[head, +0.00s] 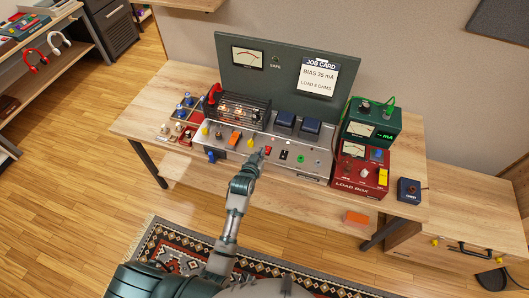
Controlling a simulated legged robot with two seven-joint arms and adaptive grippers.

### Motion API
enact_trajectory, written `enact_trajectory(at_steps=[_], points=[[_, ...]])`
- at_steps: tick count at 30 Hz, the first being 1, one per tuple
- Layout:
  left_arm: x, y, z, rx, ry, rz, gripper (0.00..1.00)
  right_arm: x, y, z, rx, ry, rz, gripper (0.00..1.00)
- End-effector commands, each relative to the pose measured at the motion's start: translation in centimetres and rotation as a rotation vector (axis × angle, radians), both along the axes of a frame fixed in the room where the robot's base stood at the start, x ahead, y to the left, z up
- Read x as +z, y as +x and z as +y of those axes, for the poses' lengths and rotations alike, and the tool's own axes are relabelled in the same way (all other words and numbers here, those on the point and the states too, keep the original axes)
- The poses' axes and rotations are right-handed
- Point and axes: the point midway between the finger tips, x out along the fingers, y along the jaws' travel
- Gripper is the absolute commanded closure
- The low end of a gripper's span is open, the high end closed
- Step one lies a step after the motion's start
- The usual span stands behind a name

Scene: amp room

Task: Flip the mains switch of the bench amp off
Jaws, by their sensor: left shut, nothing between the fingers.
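The bench amp (305,167) is a grey metal chassis on the wooden bench, with knobs and switches along its front panel and a tall dark back panel (290,60) behind it. A small red switch (268,150) shows on the front panel, right at my left gripper's tip; I take it for the mains switch, but its position is too small to tell. My left gripper (257,158) is shut and empty at the panel, partly covering it. Whether it touches the switch, I cannot tell. My right gripper is not in view.
A red load box (358,178) with a green meter (371,128) on top stands right of the amp. A black pedal (409,191) is at the bench's right end. Valves and small parts (187,108) lie at the left. The bench's front strip (310,195) is mostly bare.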

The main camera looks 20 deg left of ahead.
Motion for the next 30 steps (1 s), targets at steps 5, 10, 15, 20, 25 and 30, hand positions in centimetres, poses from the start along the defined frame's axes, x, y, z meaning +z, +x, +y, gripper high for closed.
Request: enact_trajectory(at_steps=[5, 10, 15, 20, 25, 30], points=[[-1.4, 3.8, -0.3, -0.001, 0.0, -0.001, 1.0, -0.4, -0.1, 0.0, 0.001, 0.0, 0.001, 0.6], [-3.6, 5.3, -0.1, 0.0, -0.002, 0.004, 1.0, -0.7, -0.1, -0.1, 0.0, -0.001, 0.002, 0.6], [-5.5, 4.9, 0.2, 0.0, -0.004, 0.0, 1.0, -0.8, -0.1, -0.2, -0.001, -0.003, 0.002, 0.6], [-6.1, 4.9, 0.1, 0.0, -0.003, -0.001, 1.0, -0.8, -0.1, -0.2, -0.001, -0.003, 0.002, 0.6], [-6.1, 4.9, -0.2, 0.0, -0.002, -0.001, 1.0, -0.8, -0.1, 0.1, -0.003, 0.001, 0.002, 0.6], [-6.3, 4.8, -0.3, -0.001, 0.0, 0.001, 1.0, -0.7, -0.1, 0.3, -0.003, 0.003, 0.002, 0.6]])
